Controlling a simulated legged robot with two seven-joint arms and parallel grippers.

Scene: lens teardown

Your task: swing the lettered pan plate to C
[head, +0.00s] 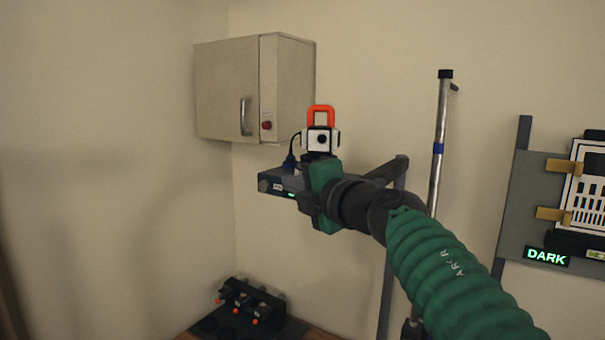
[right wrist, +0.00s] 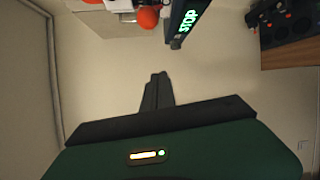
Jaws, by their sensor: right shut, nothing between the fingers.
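I cannot make out a lettered pan plate or a letter C in either view; my right gripper and arm may cover part of it. A small white camera-like block (head: 321,140) with a dark round lens and an orange loop on top shows just above my right gripper (head: 322,192). In the right wrist view my right gripper's fingers (right wrist: 157,78) are together with nothing between them, against plain wall. An orange ball (right wrist: 147,17) and white parts sit at that view's top edge, apart from the fingertips. My left gripper is not in view.
A grey box (head: 271,182) with a blue plug sits behind my gripper. A wall cabinet (head: 228,88) hangs at upper left. A metal pole (head: 440,130) and a panel with a DARK sign (head: 547,257) stand right. A knobbed rack (head: 250,302) sits low.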

